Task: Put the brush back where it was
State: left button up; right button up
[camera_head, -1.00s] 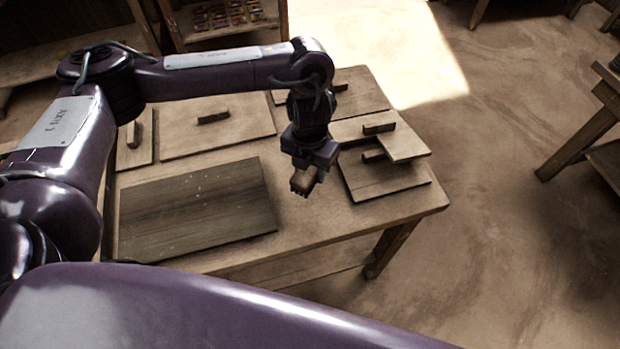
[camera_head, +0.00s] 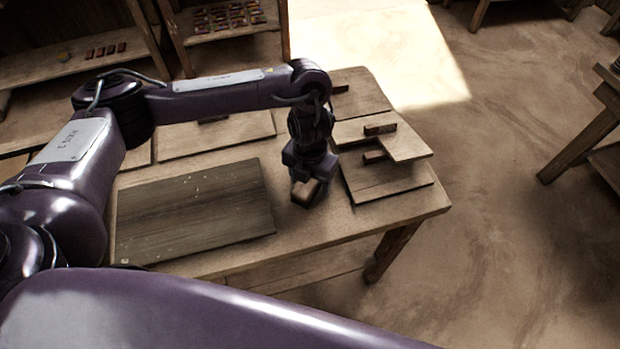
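The brush (camera_head: 305,192) is a small brown wooden block with a dark underside. It is at the end of my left gripper (camera_head: 304,185), which points down over the right part of the wooden table. My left gripper looks shut on the brush. The brush is low, close to the bare tabletop between the dark board and the stacked boards; I cannot tell whether it touches the table. My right gripper is not in view.
A large dark board (camera_head: 195,212) lies on the table (camera_head: 330,222) left of the brush. Stacked boards with handles (camera_head: 385,182) lie to its right. Another handled board (camera_head: 215,137) lies behind, partly hidden by my arm. Shelves (camera_head: 225,30) with small coloured pieces stand at the back.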

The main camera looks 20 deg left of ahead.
pick_arm(q)
jog(key=shift+r, duration=0.55)
notch_tip(320, 180, up, 11)
jog(key=p, duration=0.2)
jog(key=shift+r, duration=0.15)
dwell(0.4)
